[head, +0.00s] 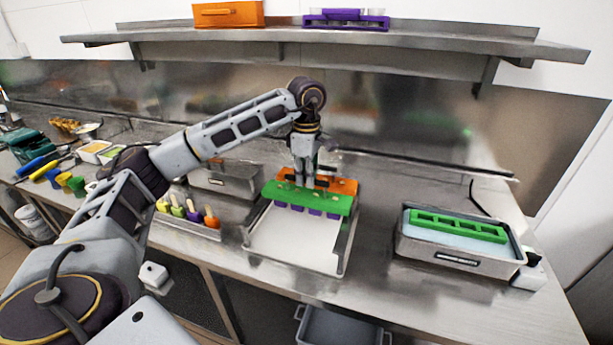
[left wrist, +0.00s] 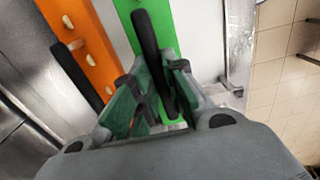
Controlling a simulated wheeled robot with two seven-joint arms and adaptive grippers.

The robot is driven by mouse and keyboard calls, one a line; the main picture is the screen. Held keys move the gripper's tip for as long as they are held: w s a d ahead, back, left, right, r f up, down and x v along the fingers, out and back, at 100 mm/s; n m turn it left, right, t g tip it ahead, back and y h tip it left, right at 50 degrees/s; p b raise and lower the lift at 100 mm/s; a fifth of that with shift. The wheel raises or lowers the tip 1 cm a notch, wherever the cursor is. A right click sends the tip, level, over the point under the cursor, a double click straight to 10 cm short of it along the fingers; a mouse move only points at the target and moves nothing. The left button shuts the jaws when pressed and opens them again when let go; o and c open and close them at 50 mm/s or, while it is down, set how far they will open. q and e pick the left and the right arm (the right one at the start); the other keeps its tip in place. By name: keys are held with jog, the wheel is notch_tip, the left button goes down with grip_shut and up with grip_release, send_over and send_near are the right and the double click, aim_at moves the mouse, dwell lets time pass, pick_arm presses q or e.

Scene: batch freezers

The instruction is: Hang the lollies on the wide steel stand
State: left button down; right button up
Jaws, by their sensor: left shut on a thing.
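My left gripper (head: 306,180) is shut on the black handle of a green lolly bar (head: 325,203). Purple lollies (head: 315,212) hang below this bar, over the wide steel stand (head: 347,240) with its white base. I cannot tell whether the green bar touches the stand's side rails. An orange bar (head: 345,186) with stick ends lies across the stand just behind it. In the left wrist view my gripper (left wrist: 155,95) is around the handle of the green bar (left wrist: 184,30), beside the orange bar (left wrist: 82,40). My right gripper is not in view.
A steel bath (head: 450,262) with a green mould (head: 457,226) stands right of the stand. A steel box (head: 225,180) and a tray of colourful lollies (head: 188,220) are on the left. A shelf (head: 330,37) overhead holds an orange mould (head: 228,14) and a purple one (head: 346,20).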

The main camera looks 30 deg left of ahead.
pick_arm(q)
jog(key=shift+f, duration=0.4)
jog(key=shift+f+b, duration=0.25)
jog(key=shift+b, duration=0.15)
dwell(1.0)
jog(key=c, duration=1.4)
grip_release()
jog(key=shift+o, duration=0.2)
jog(key=shift+r, duration=0.5)
notch_tip(320, 180, up, 11)
